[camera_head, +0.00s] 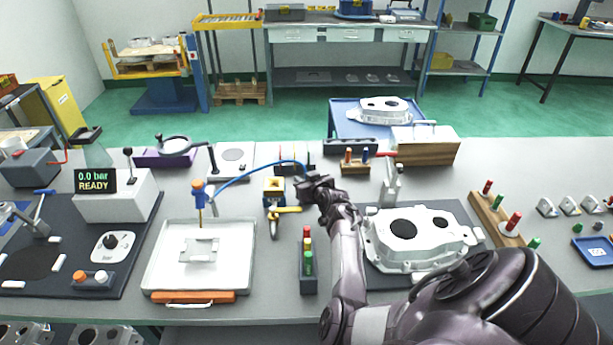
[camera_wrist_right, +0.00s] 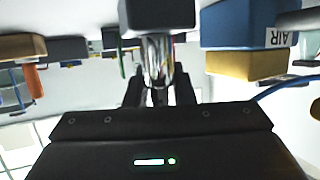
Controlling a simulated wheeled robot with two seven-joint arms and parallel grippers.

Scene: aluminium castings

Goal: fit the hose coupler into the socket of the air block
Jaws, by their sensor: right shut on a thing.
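My right gripper (camera_head: 305,186) is just right of the air block (camera_head: 274,188), a blue and yellow block with a yellow lever. In the right wrist view, the gripper (camera_wrist_right: 158,88) is shut on the hose coupler (camera_wrist_right: 157,60), a shiny metal cylinder. The coupler's far end meets a dark grey block (camera_wrist_right: 157,14); I cannot tell whether it is seated there. The air block (camera_wrist_right: 240,25), marked AIR, stands apart to the right in that view. Its socket is not clear. In the head view the coupler is hidden at the gripper. My left gripper is not in view.
A blue hose (camera_head: 250,170) arcs from an orange and blue post (camera_head: 198,192) towards my right gripper. A white tray (camera_head: 160,270) lies to the left. A casting (camera_head: 410,235) sits beside my right arm. A narrow rack with coloured pegs (camera_head: 308,275) stands in front.

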